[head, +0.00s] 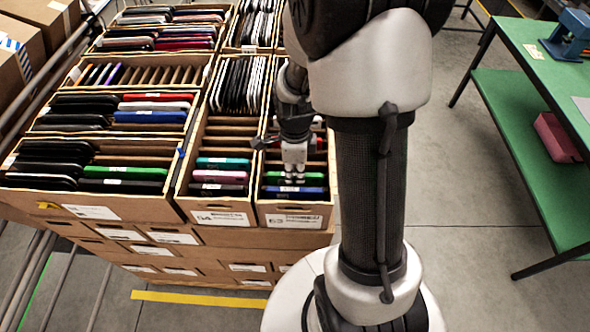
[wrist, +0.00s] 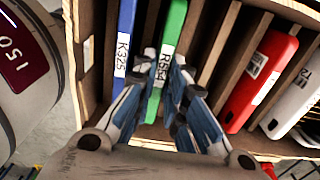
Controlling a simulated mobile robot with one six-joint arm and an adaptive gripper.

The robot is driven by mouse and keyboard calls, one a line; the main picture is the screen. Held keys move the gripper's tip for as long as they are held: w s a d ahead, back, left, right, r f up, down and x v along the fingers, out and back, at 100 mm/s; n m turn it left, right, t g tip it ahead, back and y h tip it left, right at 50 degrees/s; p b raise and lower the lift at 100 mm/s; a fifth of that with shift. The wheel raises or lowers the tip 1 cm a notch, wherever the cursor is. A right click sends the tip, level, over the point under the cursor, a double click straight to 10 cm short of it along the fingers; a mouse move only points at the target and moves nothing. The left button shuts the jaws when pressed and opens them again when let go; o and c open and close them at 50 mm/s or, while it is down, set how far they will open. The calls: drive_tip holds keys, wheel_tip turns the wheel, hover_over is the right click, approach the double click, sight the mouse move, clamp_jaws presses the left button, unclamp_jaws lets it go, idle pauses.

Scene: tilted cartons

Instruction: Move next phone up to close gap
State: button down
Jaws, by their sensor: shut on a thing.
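A green phone (wrist: 175,35) with a white label stands in a divided carton (wrist: 88,62) in the wrist view. My gripper (wrist: 166,78) is shut on it, a finger on each side. A blue phone (wrist: 124,45) labelled R325 stands in the slot to its left, against the end wall. To the right are empty slots, then a red phone (wrist: 262,80) and a white phone (wrist: 297,92). In the head view, my gripper (head: 293,178) reaches into the front of the right front carton (head: 295,219), over the green phone (head: 275,178) and the blue phone (head: 310,191).
A neighbouring carton (head: 218,217) on the left holds several phones and empty slots. More phone cartons stand behind and to the left. A green workbench (head: 530,75) stands at the right, with open floor (head: 460,190) between.

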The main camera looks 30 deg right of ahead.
drive_tip(key=shift+f+b, duration=0.3)
idle(0.5)
idle(0.3)
drive_tip(key=c, duration=1.5)
unclamp_jaws()
drive_tip(key=shift+c, duration=0.2)
wheel_tip(320, 180, up, 12)
